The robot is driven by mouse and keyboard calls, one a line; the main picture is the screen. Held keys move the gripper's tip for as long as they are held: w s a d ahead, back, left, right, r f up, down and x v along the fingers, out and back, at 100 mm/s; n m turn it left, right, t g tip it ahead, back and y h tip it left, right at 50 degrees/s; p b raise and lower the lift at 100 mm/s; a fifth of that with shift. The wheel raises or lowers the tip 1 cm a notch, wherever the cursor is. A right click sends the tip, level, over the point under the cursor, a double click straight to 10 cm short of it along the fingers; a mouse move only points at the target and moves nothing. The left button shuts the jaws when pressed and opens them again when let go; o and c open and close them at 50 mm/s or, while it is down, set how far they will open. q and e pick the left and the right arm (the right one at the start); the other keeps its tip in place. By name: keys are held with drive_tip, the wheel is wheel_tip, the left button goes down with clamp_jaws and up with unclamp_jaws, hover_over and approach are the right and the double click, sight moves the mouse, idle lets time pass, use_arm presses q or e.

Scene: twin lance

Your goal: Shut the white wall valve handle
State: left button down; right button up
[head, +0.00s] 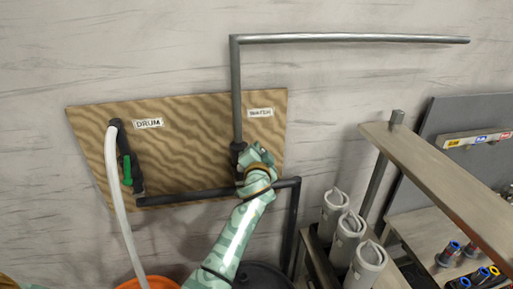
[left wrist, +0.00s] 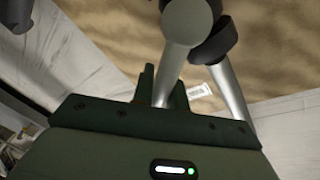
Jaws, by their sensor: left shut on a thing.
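My left gripper (head: 256,160) is at the dark valve body (head: 238,150) below the WATER label, on the wooden wall board (head: 190,110). In the left wrist view its fingers (left wrist: 163,88) are shut on the pale grey-white valve handle (left wrist: 185,30). The handle runs up from between the fingers to a rounded end near a dark pipe fitting (left wrist: 215,45). In the head view my gripper hides most of the handle, so I cannot tell its angle. My right gripper is not in view.
A green valve handle (head: 127,170) and white hose (head: 118,200) are under the DRUM label. A grey pipe (head: 236,95) rises from the valve; a dark pipe (head: 190,195) runs below. White canisters (head: 345,240) and a wooden shelf (head: 440,175) stand right.

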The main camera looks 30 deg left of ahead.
use_arm(q)
drive_tip(key=shift+w+d+f+m+g+y+p, duration=0.1)
drive_tip(key=shift+w+d+f+m+g+p, duration=0.2)
drive_tip(key=shift+f+m, duration=0.65)
drive_tip(key=shift+s+f+m+g+y+p, duration=0.1)
drive_tip(key=shift+f+m+g, duration=0.35)
drive_tip(key=shift+m, duration=0.8)
drive_tip(key=shift+w+d+f+m+g+y+p, duration=0.15)
drive_tip(key=shift+w+f+m+g, duration=0.1)
drive_tip(key=shift+f+m, duration=0.7)
drive_tip(key=shift+s+r+m, duration=0.1)
drive_tip(key=shift+m, duration=0.15)
drive_tip(key=c, duration=1.5)
unclamp_jaws()
drive_tip(key=shift+o, duration=0.6)
drive_tip(key=shift+a, duration=0.1)
